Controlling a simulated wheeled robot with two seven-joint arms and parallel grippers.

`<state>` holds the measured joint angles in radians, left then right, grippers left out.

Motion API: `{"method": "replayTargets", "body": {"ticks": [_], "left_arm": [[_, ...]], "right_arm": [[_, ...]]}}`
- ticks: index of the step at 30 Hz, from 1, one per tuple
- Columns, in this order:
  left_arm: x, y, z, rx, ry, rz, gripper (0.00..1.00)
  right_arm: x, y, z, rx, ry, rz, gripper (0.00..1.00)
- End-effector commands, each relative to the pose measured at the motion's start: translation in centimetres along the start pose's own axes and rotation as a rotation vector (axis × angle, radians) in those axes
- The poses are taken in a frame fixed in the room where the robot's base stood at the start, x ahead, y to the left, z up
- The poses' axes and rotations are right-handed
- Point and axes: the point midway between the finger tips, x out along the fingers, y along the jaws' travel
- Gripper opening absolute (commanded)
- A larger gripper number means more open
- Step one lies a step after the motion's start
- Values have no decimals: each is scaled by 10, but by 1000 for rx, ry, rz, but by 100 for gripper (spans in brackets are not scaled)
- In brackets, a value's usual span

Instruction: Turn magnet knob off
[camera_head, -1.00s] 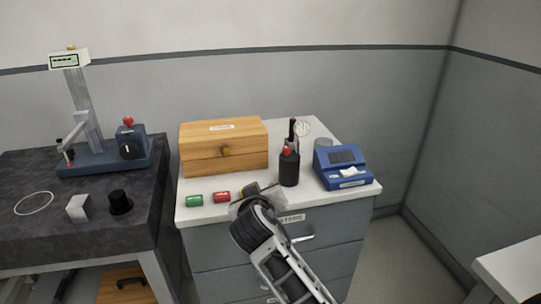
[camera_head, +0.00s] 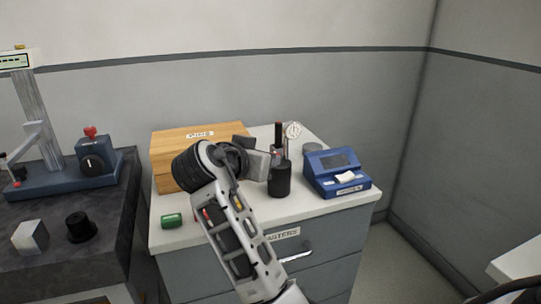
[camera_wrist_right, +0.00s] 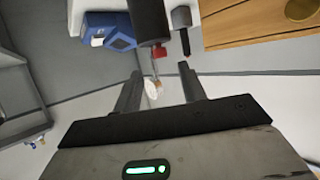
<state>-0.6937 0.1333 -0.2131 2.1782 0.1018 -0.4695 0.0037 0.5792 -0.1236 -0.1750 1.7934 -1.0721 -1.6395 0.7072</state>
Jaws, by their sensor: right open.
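A blue block with a black knob (camera_head: 92,165) bearing a white mark, and a red top (camera_head: 90,132), stands on the dark table at left. On the cabinet, a black cylinder (camera_head: 280,183) stands upright, with a dark rod and a round white dial (camera_head: 293,131) behind it. My right gripper (camera_head: 270,157) is beside the cylinder's upper part, open, with nothing seen between its fingers. In the right wrist view, the fingers (camera_wrist_right: 160,72) point toward the dark cylinder (camera_wrist_right: 148,18) and its red part (camera_wrist_right: 159,53); contact cannot be told. My left gripper is out of view.
A wooden box (camera_head: 170,140) stands behind my right arm. A blue device (camera_head: 338,172) is right of the cylinder. A green cylinder (camera_head: 172,220) lies near the front edge of the white cabinet top (camera_head: 310,205). A grey block (camera_head: 30,237) and black cap (camera_head: 80,227) sit on the dark table.

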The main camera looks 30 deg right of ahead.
Motion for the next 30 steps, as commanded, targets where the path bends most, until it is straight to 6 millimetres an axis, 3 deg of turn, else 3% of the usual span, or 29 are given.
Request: {"method": "replayTargets", "body": {"ticks": [3, 9, 21, 25, 26, 30], "left_arm": [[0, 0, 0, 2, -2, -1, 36], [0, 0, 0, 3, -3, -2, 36], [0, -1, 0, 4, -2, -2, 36], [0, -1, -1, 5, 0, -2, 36], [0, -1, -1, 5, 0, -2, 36], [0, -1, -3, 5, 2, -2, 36]], "right_arm": [[23, 1, -1, -2, 2, 4, 41], [47, 0, -1, -1, 2, 1, 41], [54, 0, 0, 0, 0, -1, 41], [54, 0, 0, 0, 0, -1, 5], [54, 0, 0, -1, 0, -1, 0], [53, 0, 0, -2, -1, -5, 0]]}}
